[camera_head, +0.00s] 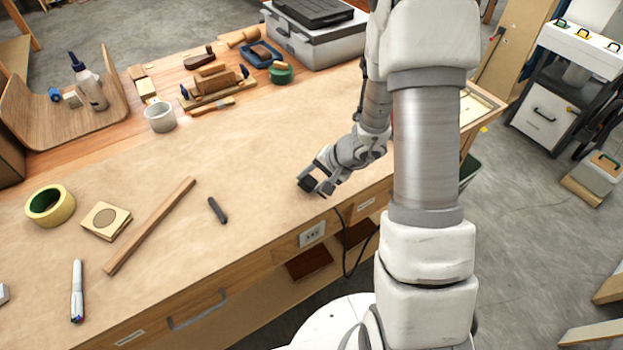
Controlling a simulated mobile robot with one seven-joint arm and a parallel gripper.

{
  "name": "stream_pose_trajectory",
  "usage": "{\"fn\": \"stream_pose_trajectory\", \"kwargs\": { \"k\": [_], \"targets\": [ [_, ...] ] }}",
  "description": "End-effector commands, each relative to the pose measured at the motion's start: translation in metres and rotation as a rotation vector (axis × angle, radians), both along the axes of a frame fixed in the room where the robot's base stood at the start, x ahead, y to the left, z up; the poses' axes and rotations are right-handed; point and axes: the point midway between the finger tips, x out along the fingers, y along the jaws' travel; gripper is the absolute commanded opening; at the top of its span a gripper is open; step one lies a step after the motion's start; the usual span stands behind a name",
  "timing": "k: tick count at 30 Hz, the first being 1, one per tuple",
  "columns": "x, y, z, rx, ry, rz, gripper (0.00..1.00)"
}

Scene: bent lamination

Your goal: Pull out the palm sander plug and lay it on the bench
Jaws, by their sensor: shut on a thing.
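My gripper (317,188) is over the front part of the bench top (255,190), shut on the palm sander plug. The plug itself is mostly hidden by the fingers. A black cord (345,262) runs from beside my gripper over the front edge, hangs in a loop and goes up behind my arm. A white socket outlet (312,234) is in the bench front, below my gripper, and no plug shows in it. Whether the plug touches the bench top is unclear. The sander is not clearly visible.
A dark short tool (217,210), a wooden strip (150,226), a tape roll (50,204) and a marker (77,290) lie to the left. A mug (160,116) and a grey case (315,38) stand farther back.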

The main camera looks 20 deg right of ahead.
Motion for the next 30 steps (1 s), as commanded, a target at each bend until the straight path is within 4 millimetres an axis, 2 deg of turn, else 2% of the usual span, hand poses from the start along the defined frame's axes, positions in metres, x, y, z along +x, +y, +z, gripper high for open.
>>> {"fn": "stream_pose_trajectory", "kwargs": {
  "k": [26,27,30],
  "targets": [
    [0.0001,0.0000,-0.0040,0.000,0.000,-0.001,0.00],
    [0.0001,0.0000,-0.0032,0.000,0.000,-0.001,0.56],
    [-0.0002,-0.0002,-0.0035,0.000,0.000,-0.001,0.74]
  ]
}}
